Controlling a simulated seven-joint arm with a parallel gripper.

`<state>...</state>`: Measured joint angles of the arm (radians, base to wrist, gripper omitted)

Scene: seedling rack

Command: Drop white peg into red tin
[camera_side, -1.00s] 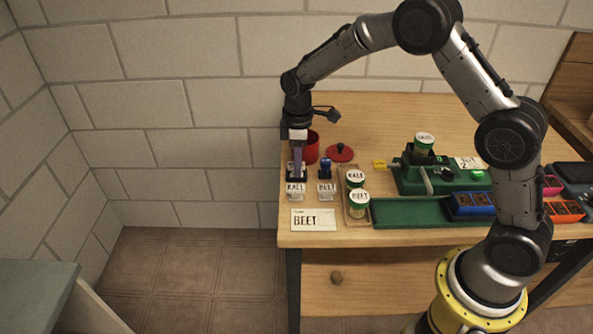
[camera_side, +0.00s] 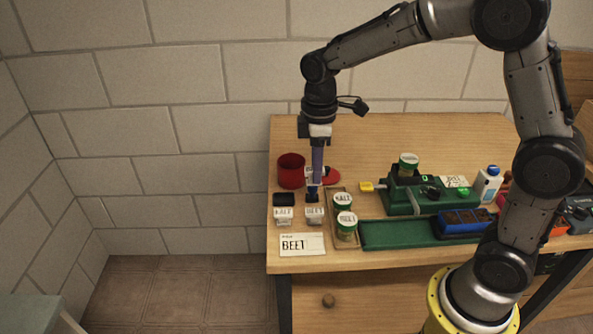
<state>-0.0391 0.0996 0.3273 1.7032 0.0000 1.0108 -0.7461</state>
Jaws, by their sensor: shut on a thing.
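My gripper (camera_side: 314,182) points straight down at the left part of the bench and is shut. A small white piece with dark marks, which looks like the white peg (camera_side: 309,173), shows at its fingers. The fingers hide part of it. The open red tin (camera_side: 290,172) stands just left of and behind the gripper. The peg is outside the tin, to its right. A dark blue piece (camera_side: 313,193) is directly below the fingertips, behind the BEET label stand; whether they touch is unclear.
The red lid (camera_side: 332,176) lies behind the gripper. A black block (camera_side: 284,199) sits behind the KALE stand (camera_side: 283,214). The BEET stand (camera_side: 314,214), a BEET card (camera_side: 302,244) and a tray of two jars (camera_side: 344,226) are close. A green machine (camera_side: 430,195) stands right.

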